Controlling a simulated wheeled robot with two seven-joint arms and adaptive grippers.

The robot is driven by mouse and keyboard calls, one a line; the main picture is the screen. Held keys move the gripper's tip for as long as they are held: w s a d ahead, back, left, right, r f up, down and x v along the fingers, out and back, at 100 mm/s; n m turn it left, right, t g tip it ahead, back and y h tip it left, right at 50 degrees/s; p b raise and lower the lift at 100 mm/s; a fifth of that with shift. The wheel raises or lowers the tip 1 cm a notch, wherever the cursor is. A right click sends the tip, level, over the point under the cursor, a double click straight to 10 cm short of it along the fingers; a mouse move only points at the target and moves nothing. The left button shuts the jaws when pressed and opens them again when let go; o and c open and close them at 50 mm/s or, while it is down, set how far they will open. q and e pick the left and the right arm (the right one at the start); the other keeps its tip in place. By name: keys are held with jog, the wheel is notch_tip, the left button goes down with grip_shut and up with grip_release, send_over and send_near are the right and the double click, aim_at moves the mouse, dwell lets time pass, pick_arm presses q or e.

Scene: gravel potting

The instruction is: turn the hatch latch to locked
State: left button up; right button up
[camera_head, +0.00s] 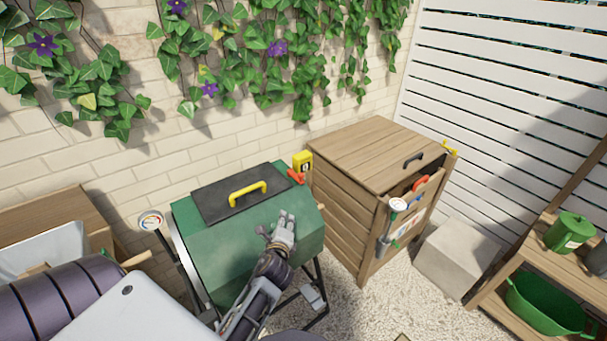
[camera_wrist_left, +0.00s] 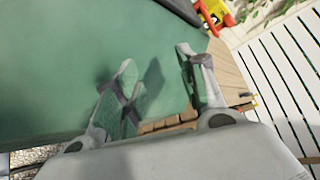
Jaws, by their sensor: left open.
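The green drum (camera_head: 215,250) carries a dark hatch (camera_head: 215,205) with a yellow handle (camera_head: 248,192) on top. A red latch (camera_head: 296,177) sits at the hatch's right end, below a small yellow block (camera_head: 302,161). The latch also shows at the top of the left wrist view (camera_wrist_left: 229,19), partly cut off. I cannot tell its exact setting. My left gripper (camera_head: 276,228) is open and empty over the drum's sloping front, below the latch and apart from it. Its spread fingers show in the left wrist view (camera_wrist_left: 163,78), with green drum surface behind. My right gripper is not in view.
A wooden cabinet (camera_head: 340,180) stands close to the drum's right. A round gauge (camera_head: 151,220) is at the drum's left. A pale block (camera_head: 450,258) and a shelf with a green pot (camera_head: 569,233) and a green tub (camera_head: 545,305) are further right. An ivy-covered brick wall (camera_head: 150,160) closes the back.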

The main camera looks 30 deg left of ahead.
aim_at(301, 176)
pick_arm(q)
jog(key=w+d+r+m+t, duration=0.1)
jog(key=w+r+m+t, duration=0.3)
jog(key=m, duration=0.9)
notch_tip(301, 176, up, 3)
jog(key=shift+w+d+f+m, duration=0.1)
jog(key=shift+w+d+m, duration=0.2)
jog(key=shift+w, duration=0.3)
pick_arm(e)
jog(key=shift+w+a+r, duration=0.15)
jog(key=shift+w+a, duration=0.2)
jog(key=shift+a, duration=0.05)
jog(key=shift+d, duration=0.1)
pick_arm(q)
jog(key=shift+r+p+x, duration=0.2)
jog(key=shift+p+x, duration=1.1)
jog(key=shift+x, duration=5.6)
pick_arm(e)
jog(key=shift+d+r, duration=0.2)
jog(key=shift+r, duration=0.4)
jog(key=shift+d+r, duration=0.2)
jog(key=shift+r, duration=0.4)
pick_arm(q)
jog(key=shift+d, duration=0.15)
jog(key=shift+c, duration=0.5)
grip_shut()
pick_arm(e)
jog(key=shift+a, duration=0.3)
